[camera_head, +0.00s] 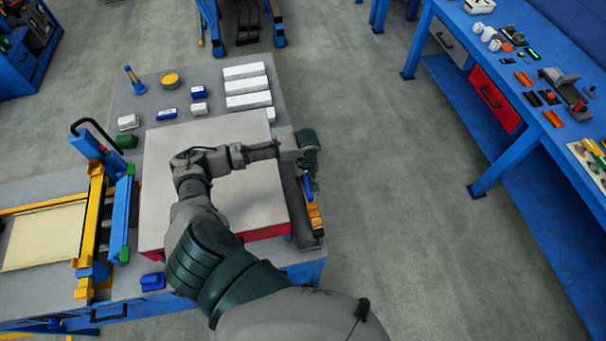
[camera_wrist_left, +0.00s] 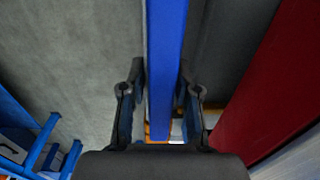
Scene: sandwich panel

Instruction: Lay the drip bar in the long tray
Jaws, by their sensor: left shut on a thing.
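The blue drip bar (camera_wrist_left: 165,40) runs lengthwise between the fingers of my left gripper (camera_wrist_left: 160,80) in the left wrist view, and the gripper is shut on it. In the head view my left gripper (camera_head: 307,172) is over the right edge of the bench, and a short blue piece of the bar (camera_head: 308,188) shows below it. The long grey tray (camera_head: 300,222) lies along that edge, partly hidden by my wrist. Whether the bar touches the tray, I cannot tell. My right gripper is not in view.
A large pale panel (camera_head: 255,200) with red sides lies left of the tray. Orange pieces (camera_head: 315,217) sit at the tray's near end. White blocks (camera_head: 248,86) lie at the back. Open floor (camera_head: 400,220) is to the right, before another blue bench.

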